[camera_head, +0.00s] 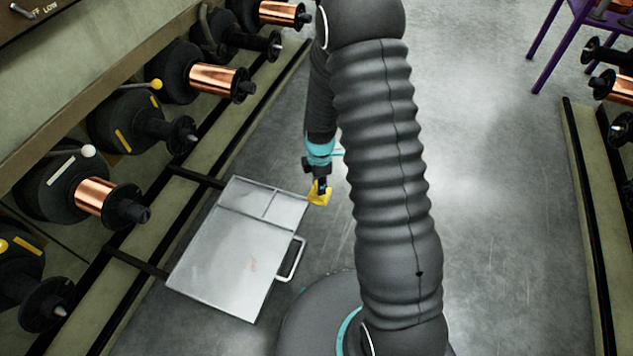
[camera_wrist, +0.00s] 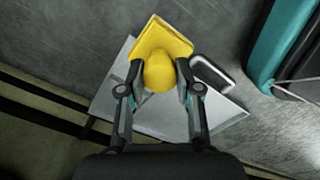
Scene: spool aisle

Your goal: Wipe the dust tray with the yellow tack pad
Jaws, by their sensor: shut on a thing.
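The dust tray (camera_head: 231,252) is a flat grey metal tray with a loop handle (camera_head: 292,259) on its right side and two small compartments at its far end. A faint reddish smudge (camera_head: 252,265) shows on its large flat part. My gripper (camera_head: 320,190) is shut on the yellow tack pad (camera_head: 318,199) near the tray's far right corner. In the wrist view my gripper (camera_wrist: 158,84) grips the pad's round knob, and the pad (camera_wrist: 163,38) covers part of the tray (camera_wrist: 150,113). I cannot tell whether the pad touches the tray.
Spools with copper wire (camera_head: 100,199) and dark reels line the rack on the left, by a black rail. A purple-legged stand (camera_head: 546,62) is at the top right, and another spool rack (camera_head: 585,220) is on the right. The grey floor right of my arm is clear.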

